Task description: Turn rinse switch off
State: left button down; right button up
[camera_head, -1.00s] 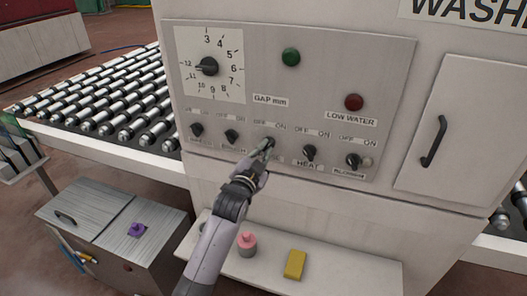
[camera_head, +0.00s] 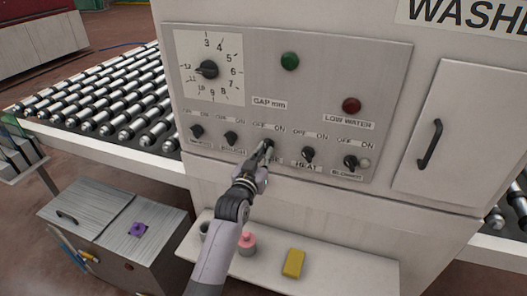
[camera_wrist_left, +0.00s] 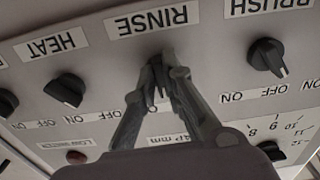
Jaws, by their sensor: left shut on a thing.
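The rinse switch is a small black rotary knob (camera_head: 269,144) in the middle of the lower row on the washer's grey panel. In the left wrist view, the knob (camera_wrist_left: 155,76) sits just below the upside-down RINSE label (camera_wrist_left: 146,20). My left gripper (camera_head: 264,152) reaches up to it from below and is shut on it. The gripper's fingers (camera_wrist_left: 166,72) cover much of the knob, so I cannot tell clearly which way its pointer faces. OFF and ON labels (camera_head: 269,126) stand above it. My right gripper is not in view.
The brush knob (camera_head: 231,138) and heat knob (camera_head: 308,155) flank the rinse switch closely. A gap dial (camera_head: 208,69) and green and red lamps are above. Below, a shelf (camera_head: 345,272) holds a pink-topped item (camera_head: 247,244) and a yellow block (camera_head: 293,263).

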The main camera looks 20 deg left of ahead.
pick_arm(q)
jog(key=n, duration=0.3)
jog(key=n+p, duration=0.1)
jog(key=n, duration=0.2)
jog(key=shift+d+n, duration=0.2)
jog(key=shift+n, duration=0.1)
dwell(0.4)
jog(key=c, duration=1.7)
grip_release()
jog(key=s, duration=1.2)
jog(key=shift+a, duration=0.2)
